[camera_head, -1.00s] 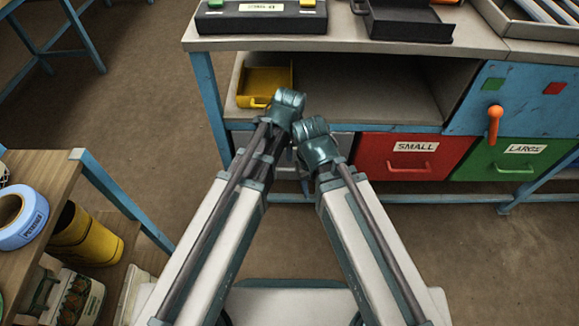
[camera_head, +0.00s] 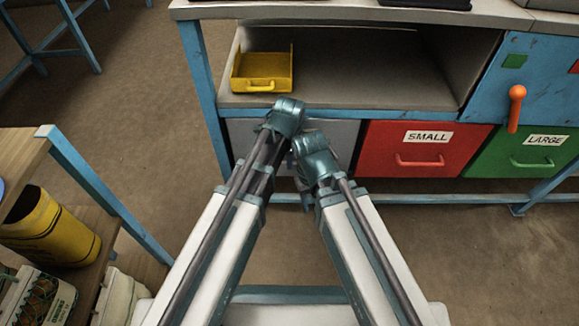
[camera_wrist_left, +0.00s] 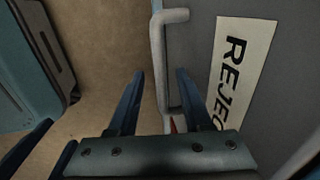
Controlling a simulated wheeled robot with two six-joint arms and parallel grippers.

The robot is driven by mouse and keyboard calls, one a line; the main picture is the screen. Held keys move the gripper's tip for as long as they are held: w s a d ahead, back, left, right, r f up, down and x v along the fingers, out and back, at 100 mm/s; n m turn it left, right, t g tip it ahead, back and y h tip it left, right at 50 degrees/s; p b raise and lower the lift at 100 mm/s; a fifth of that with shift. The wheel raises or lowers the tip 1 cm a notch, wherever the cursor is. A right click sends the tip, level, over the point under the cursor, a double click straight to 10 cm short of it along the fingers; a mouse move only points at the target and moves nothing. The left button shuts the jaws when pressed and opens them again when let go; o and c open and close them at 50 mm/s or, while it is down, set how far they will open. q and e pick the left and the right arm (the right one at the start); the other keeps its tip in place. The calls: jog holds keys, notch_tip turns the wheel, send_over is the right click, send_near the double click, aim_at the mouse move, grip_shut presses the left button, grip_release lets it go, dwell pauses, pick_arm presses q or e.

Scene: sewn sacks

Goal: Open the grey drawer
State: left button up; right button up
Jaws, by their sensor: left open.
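The grey drawer (camera_head: 338,132) is at the left end of the drawer row under the bench, flush with its neighbours and partly hidden by my arms. In the left wrist view its front (camera_wrist_left: 198,55) carries a white REJECT label (camera_wrist_left: 240,75). Its pale bar handle (camera_wrist_left: 158,60) runs up and down in that view. My left gripper (camera_wrist_left: 160,76) is open, with one finger on each side of the handle in the picture; contact is not clear. In the head view, my left wrist hides this gripper. My right wrist is beside it, its jaws mostly hidden.
A red SMALL drawer (camera_head: 422,148) and a green LARGE drawer (camera_head: 530,152) lie to the right, with an orange handle (camera_head: 516,108) above. A yellow tray (camera_head: 262,72) sits on the shelf. A wooden side table (camera_head: 20,165) stands at left; floor between is clear.

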pick_arm(q)
jog(key=shift+w+f+b, duration=0.2)
jog(key=shift+f+b, duration=0.35)
jog(key=shift+f, duration=0.4)
grip_shut()
dwell(0.7)
